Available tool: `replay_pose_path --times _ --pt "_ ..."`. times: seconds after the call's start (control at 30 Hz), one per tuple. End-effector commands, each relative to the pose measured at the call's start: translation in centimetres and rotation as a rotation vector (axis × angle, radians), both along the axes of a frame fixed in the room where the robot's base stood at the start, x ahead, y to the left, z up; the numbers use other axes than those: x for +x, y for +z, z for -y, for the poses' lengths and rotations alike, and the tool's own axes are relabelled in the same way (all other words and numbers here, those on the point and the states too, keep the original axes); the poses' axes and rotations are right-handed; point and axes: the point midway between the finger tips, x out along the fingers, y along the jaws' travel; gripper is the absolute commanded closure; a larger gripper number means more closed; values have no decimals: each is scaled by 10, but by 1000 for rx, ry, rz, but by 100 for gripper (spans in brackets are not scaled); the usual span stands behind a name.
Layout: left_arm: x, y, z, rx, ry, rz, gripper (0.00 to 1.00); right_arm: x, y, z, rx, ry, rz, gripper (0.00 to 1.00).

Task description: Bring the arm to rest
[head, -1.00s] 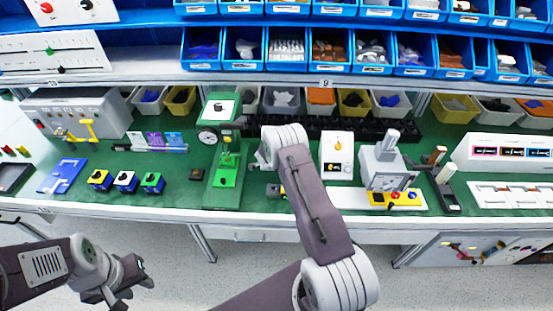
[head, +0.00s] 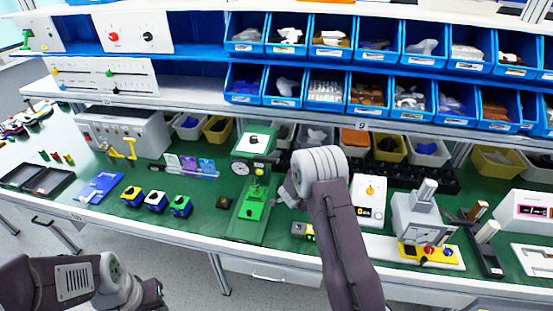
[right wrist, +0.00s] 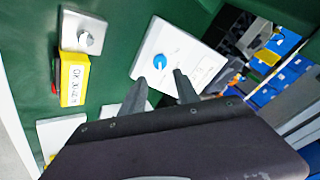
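In the right wrist view a white switch plate with a blue rotary knob (right wrist: 159,60) lies just beyond the tips of my right gripper (right wrist: 160,77). The fingers are apart with nothing between them, and they do not appear to hold the knob. In the head view my right arm reaches over the green bench, its white wrist (head: 321,170) beside the green press (head: 253,205); the wrist hides the plate there. My left gripper (head: 152,295) is low at the left, in front of the bench and clear of it. Its fingers are too unclear to read.
A white box with an orange knob (head: 370,197) stands right of my right arm. A grey machine on a yellow base (head: 432,253) stands further right. In the wrist view a yellow labelled block (right wrist: 74,80) and a grey knob box (right wrist: 83,33) lie left. Blue bins (head: 325,87) hang above.

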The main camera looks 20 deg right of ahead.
Motion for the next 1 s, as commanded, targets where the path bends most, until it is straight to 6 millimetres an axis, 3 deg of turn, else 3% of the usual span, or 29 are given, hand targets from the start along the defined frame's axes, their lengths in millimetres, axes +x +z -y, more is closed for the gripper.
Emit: replay_pose_path --times 0.1,0.17,0.27,0.3,0.37,0.4,0.47,0.5,0.6,0.7,0.8,1.0 --pt "0 0 0 0 0 0 64 0 2 -3 2 15 -2 63" --pt "0 0 0 0 0 0 64 0 12 -17 10 84 -12 63" --pt "0 0 0 0 0 0 64 -18 44 -71 35 360 -79 63" --pt "0 0 0 0 0 0 64 -37 56 -98 41 504 -130 63" --pt "0 0 0 0 0 0 64 -78 71 -131 41 714 -220 63" --pt "0 0 0 0 0 0 64 -108 77 -147 33 840 -286 63" --pt "0 0 0 0 0 0 64 -155 84 -162 16 1004 -387 63" --pt "0 0 0 0 0 0 64 -183 87 -167 2 1092 -451 63" --pt "0 0 0 0 0 0 64 -241 91 -167 -33 1253 -585 63" --pt "0 0 0 0 0 0 64 -272 93 -163 -59 1334 -665 63" --pt "0 0 0 0 0 0 64 -282 93 -161 -67 1359 -695 63" --pt "0 0 0 0 0 0 64 -282 93 -161 -67 1358 -694 63"
